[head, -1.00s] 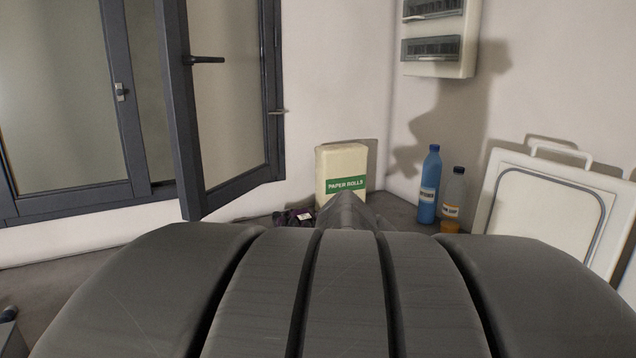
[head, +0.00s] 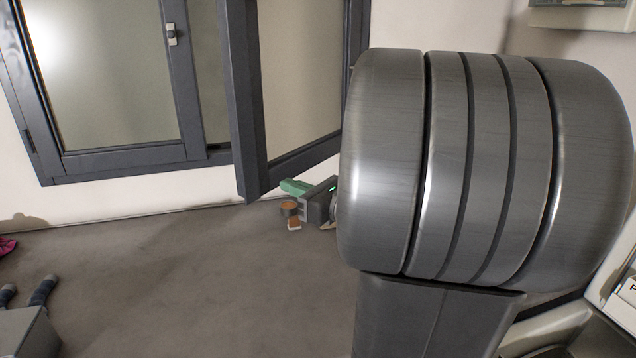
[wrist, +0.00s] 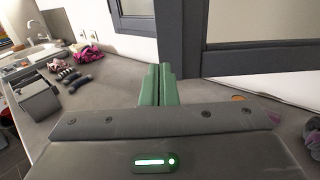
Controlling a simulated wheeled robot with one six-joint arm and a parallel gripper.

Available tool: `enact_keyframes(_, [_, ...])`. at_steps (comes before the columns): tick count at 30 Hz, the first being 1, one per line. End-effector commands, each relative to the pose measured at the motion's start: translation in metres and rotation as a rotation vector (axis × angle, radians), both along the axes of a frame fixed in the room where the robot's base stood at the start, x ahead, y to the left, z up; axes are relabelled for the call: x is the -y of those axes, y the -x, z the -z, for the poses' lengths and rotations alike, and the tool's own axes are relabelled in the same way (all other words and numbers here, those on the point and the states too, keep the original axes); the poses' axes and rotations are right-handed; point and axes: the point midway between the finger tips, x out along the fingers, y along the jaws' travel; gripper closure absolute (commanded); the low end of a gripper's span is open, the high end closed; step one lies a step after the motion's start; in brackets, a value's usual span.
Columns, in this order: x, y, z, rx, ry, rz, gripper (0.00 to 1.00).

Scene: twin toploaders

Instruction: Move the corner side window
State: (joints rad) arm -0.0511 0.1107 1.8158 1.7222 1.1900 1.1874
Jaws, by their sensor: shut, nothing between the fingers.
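The corner side window is a dark grey framed sash (head: 245,110) standing swung open from the wall in the head view. Its upright and bottom rail (wrist: 265,57) fill the upper right of the wrist view. My gripper (head: 293,187) shows just below the sash's lower rail in the head view, partly hidden by my arm. In the wrist view its green fingers (wrist: 158,86) are together and empty, just left of the sash's lower corner. I cannot tell whether they touch the frame. The handle is not visible in the current views.
A fixed window pane (head: 95,75) is at the left. Small orange items (head: 294,224) lie by my gripper. The grey worktop (head: 190,270) is mostly clear. The wrist view shows a grey box (wrist: 37,100), dark striped items (wrist: 72,77) and a sink (wrist: 38,48).

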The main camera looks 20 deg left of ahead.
Motion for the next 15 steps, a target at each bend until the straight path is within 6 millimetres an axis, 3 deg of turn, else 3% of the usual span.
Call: enact_keyframes(15, [-0.085,-0.031,-0.001,-0.001,0.002,-0.003,1.00])
